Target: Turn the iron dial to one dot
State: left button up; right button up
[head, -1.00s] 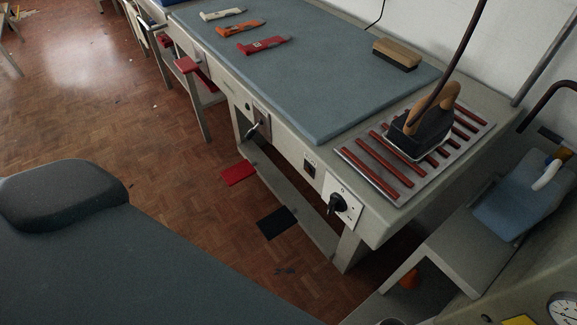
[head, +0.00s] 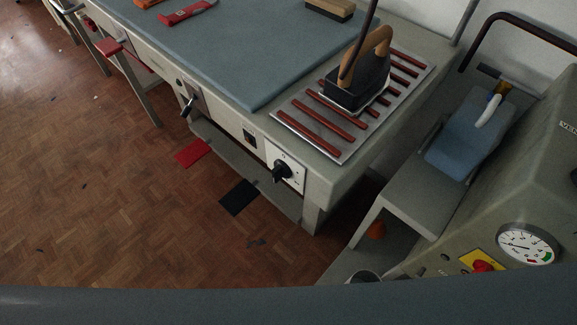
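The iron dial (head: 281,173) is a black knob on a white square plate (head: 297,168) on the front face of the ironing table, near its right corner. Small marks show on the plate, but I cannot read the dots or the dial's setting. The iron (head: 356,82), black with a wooden handle, rests on a metal rest with red-brown bars (head: 318,143) above the dial. Neither of my grippers is in view.
The table has a blue-grey padded top (head: 228,62) with a brush (head: 330,8) and a red tool (head: 188,12). A lever (head: 188,104) is left of the dial. Red (head: 193,152) and black (head: 239,197) pedals lie below. A machine with a gauge (head: 528,244) stands at right.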

aim_at(280, 169)
jog(key=j+z, duration=0.25)
jog(key=z, duration=0.2)
jog(key=k+j+z, duration=0.1)
jog(key=z, duration=0.3)
jog(key=j, duration=0.1)
